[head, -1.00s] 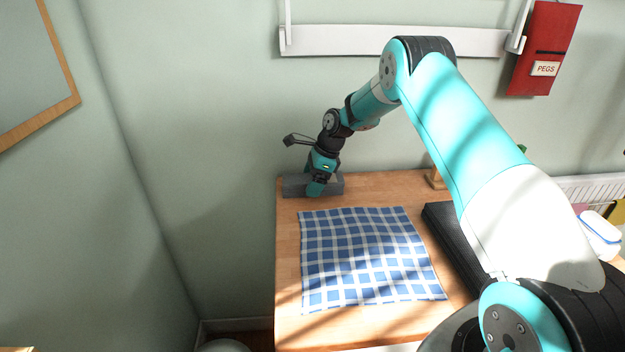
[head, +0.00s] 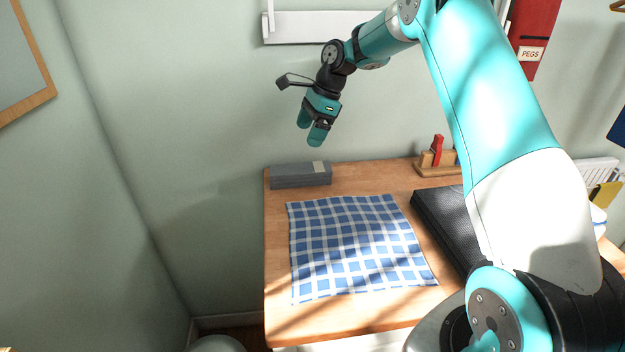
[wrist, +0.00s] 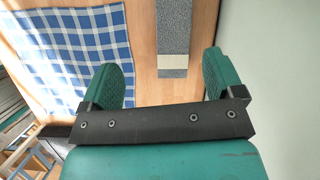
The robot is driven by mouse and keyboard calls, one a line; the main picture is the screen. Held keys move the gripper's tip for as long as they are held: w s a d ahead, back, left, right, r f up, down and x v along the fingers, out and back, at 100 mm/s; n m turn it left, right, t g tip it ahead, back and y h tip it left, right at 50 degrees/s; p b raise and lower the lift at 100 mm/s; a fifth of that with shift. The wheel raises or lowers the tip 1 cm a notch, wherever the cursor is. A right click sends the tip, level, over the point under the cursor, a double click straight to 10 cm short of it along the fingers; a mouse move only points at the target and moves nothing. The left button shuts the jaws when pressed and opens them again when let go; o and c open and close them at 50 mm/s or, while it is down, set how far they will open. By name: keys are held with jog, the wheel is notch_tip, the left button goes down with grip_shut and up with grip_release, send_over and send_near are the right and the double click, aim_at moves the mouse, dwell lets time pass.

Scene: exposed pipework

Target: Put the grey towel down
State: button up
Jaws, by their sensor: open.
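The grey towel (head: 292,178) lies folded into a long flat block on the wooden table's back left corner, with a paler band near its right end. In the wrist view the towel (wrist: 174,30) shows as a grey speckled strip with a cream band, beyond and between my fingers. My gripper (head: 310,130) is above the table, clear of the towel and a little to its upper right in the head view. In the wrist view my gripper (wrist: 168,68) has its two green fingers wide apart with nothing between them.
A blue checked cloth (head: 355,245) lies flat in front of the towel on the table (head: 277,300). A black textured slab (head: 445,225) lies right of it. A wooden rack with a red item (head: 437,150) stands at the back. The wall is close behind.

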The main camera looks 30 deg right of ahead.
jog(key=s+a+r+n+g, duration=0.1)
jog(key=s+a+r+n, duration=0.4)
jog(key=s+a+n, duration=0.35)
jog(key=s+a+r+n, duration=0.4)
jog(key=s+a+n, duration=0.3)
jog(key=s+a, duration=0.3)
jog(key=s+a+f+n, duration=0.1)
jog(key=s+a+n, duration=0.2)
jog(key=s+n, duration=0.9)
jog(key=s, duration=0.7)
jog(key=shift+s+g, duration=0.2)
jog(key=shift+g, duration=0.1)
jog(key=shift+a, duration=0.1)
